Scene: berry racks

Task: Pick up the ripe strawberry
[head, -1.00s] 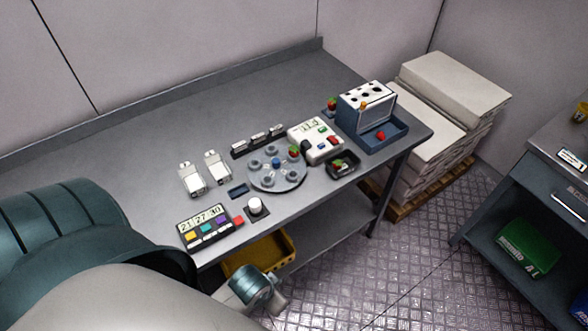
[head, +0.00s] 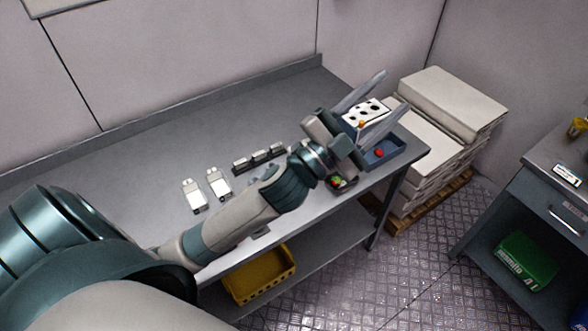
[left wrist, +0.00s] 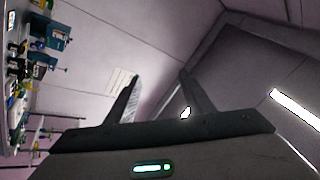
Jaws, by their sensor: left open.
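A red strawberry (head: 379,153) lies in the blue tray at the front of the white-topped rack (head: 366,112). A small orange berry (head: 361,125) shows at the rack's face. Another red and green berry (head: 337,182) lies in a small black dish, partly behind my wrist. My left gripper (head: 396,89) is open, its two fingers spread above and across the rack. In the left wrist view the jaws (left wrist: 160,76) are open with nothing between them, seen against the wall. The turntable and its berry are hidden by my left arm. My right gripper is not in view.
Two white holders (head: 207,190) and a black strip of holders (head: 259,160) stand on the grey bench. The bench's back left is clear. White sacks (head: 455,95) are stacked beyond the right end. A yellow bin (head: 259,281) sits below.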

